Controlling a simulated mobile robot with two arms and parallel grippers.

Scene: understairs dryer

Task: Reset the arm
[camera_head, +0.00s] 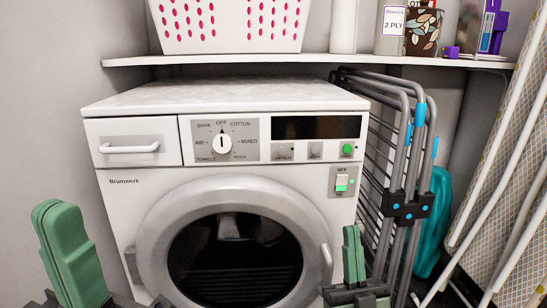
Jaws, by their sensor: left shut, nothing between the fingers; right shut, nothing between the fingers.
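My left gripper (68,250) is at the lower left, its green fingers pointing up and pressed together, with nothing between them. My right gripper (352,255) is at the lower middle right, its green fingers shut and empty, in front of the dryer's right edge. Both are apart from the white dryer (140,218), as far as I can tell. The dryer door (236,248) appears shut. The dial (222,144) points up toward OFF, and a switch with a green part (342,181) sits below the OFF label.
A folded grey drying rack (400,190) stands close to the dryer's right side. An ironing board (500,150) leans at the far right. A teal container (432,225) is behind the rack. A shelf (330,59) above holds a white basket (230,40) and several smaller items.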

